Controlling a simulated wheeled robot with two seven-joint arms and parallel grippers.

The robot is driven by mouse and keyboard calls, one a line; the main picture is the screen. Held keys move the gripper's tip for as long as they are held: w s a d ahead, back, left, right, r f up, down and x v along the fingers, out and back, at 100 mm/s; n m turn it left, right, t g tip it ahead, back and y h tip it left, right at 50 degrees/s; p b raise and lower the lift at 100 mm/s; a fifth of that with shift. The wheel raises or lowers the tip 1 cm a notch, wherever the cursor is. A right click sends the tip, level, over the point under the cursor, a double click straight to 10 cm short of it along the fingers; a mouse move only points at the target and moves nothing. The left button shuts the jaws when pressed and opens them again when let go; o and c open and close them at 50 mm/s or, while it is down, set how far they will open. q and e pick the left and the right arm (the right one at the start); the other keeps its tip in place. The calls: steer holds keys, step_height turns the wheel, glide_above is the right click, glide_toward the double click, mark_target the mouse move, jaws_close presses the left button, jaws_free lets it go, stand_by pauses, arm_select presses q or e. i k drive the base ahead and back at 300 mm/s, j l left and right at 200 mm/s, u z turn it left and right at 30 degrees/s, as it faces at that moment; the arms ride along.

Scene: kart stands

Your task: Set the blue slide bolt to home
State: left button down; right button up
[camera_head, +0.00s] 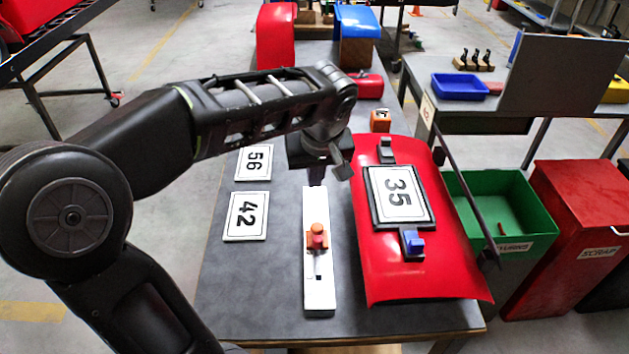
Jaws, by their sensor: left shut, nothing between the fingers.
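The blue slide bolt (414,242) is a small blue block on a dark mount at the near edge of the number 35 plate (398,194). That plate lies on a curved red panel (438,275) on the table. A grey bolt-like piece (386,146) sits at the plate's far edge. My left gripper (317,182) is shut and empty, pointing down near the far end of a white strip (318,290), left of the red panel. It is apart from the blue bolt, which lies nearer and to the right. Its fingertips are small and partly dark. My right gripper is out of view.
The white strip carries an orange knob piece (317,237). Number plates 56 (254,162) and 42 (246,216) lie on the left of the table. An orange block (380,121) stands beyond the panel. A green bin (515,200) and red scrap bin (585,215) stand right.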

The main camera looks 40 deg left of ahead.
mark_target(414, 245)
steer(key=k, duration=1)
